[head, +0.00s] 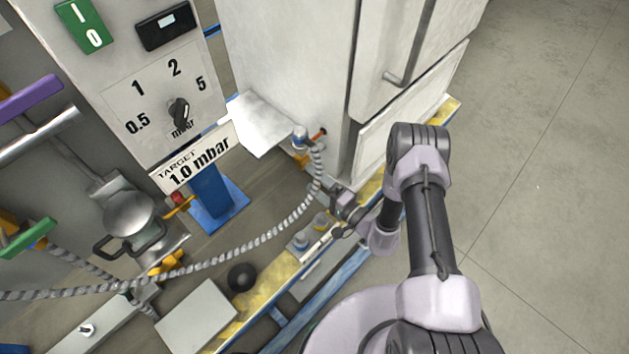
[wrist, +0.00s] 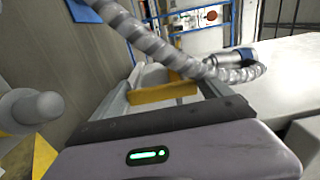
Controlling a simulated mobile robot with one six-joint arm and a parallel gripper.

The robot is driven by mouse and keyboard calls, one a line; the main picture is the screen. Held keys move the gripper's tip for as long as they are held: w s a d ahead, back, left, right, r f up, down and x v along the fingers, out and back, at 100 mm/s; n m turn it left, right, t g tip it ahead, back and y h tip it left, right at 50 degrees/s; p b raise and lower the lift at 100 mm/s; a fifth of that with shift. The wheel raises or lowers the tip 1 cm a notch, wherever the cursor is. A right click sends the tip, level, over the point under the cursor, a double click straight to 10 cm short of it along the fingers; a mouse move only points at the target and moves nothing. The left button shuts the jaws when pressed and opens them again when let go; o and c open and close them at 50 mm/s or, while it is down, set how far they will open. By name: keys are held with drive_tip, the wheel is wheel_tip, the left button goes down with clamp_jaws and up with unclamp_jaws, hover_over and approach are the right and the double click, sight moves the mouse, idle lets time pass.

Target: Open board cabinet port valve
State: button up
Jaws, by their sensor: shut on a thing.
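The pale board cabinet (head: 290,70) stands at the top middle of the head view. Its port (head: 300,138) has a blue-ringed fitting with a grey corrugated hose (head: 262,240) attached. A small yellow-orange valve handle (head: 301,160) shows just below the port, partly behind the hose. My gripper (head: 328,188) reaches in from the right, low beside the cabinet, its tips partly hidden by the hose. In the wrist view the valve handle (wrist: 160,93) lies between the fingers of my gripper (wrist: 168,84), which is shut on it. The hose crosses just beyond the fingers.
A panel with a pressure dial (head: 180,112) and a "TARGET 1.0 mbar" sign (head: 195,160) stands at the left. A black ball (head: 241,277) and a grey box (head: 197,318) are at lower left. The floor at the right (head: 550,200) is clear.

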drive_tip(key=o, duration=1.9)
drive_tip(key=p+v, duration=0.4)
drive_tip(key=v, duration=1.3)
drive_tip(key=shift+s+d, duration=0.15)
drive_tip(key=shift+s, duration=0.05)
